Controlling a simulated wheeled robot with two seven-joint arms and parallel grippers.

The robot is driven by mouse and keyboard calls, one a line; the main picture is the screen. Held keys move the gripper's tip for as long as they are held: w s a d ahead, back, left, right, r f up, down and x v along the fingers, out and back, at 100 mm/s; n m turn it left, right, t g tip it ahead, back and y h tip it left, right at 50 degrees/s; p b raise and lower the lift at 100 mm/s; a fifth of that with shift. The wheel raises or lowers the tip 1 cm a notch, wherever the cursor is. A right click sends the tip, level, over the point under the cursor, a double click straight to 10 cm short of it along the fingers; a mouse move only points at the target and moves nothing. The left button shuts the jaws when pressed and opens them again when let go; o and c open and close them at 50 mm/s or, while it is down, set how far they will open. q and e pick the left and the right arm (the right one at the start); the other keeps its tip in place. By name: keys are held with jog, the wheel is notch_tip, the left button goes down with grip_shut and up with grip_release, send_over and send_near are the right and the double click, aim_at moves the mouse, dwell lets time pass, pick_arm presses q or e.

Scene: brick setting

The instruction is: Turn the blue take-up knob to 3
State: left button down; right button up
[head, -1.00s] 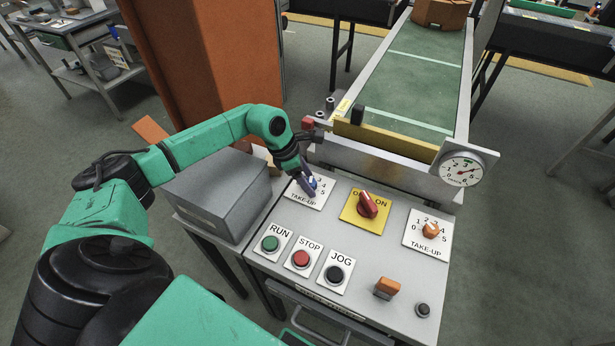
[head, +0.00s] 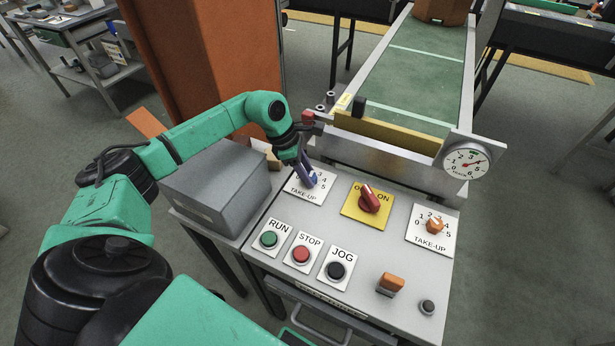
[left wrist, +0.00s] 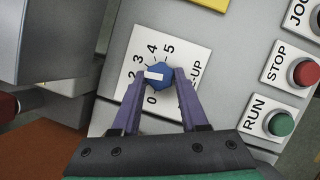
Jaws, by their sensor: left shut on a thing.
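The blue take-up knob (head: 311,180) sits on a white TAKE-UP plate (head: 301,196) at the panel's back left. In the left wrist view, the knob (left wrist: 159,76) has a white pointer bar aimed left, near the 2 on its scale. The 3, 4 and 5 show above it, and the 0 below. My left gripper (head: 304,178) is shut on the knob, with one purple finger on each side of it in the left wrist view (left wrist: 158,88). The fingers hide part of the scale. My right gripper is not in view.
An orange take-up knob (head: 434,226) stands at the panel's right, a red switch (head: 370,199) between the two. RUN (head: 269,239), STOP (head: 301,254) and JOG (head: 336,270) buttons line the front. A dial gauge (head: 466,163) stands behind; a grey box (head: 215,187) is left.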

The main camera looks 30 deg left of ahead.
pick_arm(q)
jog(key=shift+w+f+m+g+b, duration=0.15)
jog(key=shift+m+g+b, duration=0.25)
jog(key=shift+m+b, duration=0.75)
jog(key=shift+r+m+g+h+b, duration=0.15)
jog(key=shift+m+g+b, duration=0.2)
jog(key=shift+m, duration=0.4)
jog(key=shift+r+m+g+h+b, duration=0.15)
jog(key=shift+m+g+b, duration=0.1)
jog(key=shift+m+b, duration=0.35)
jog(key=shift+c, duration=2.2)
grip_release()
jog(key=shift+f, duration=0.1)
jog(key=v, duration=1.4)
jog(key=shift+r, duration=0.3)
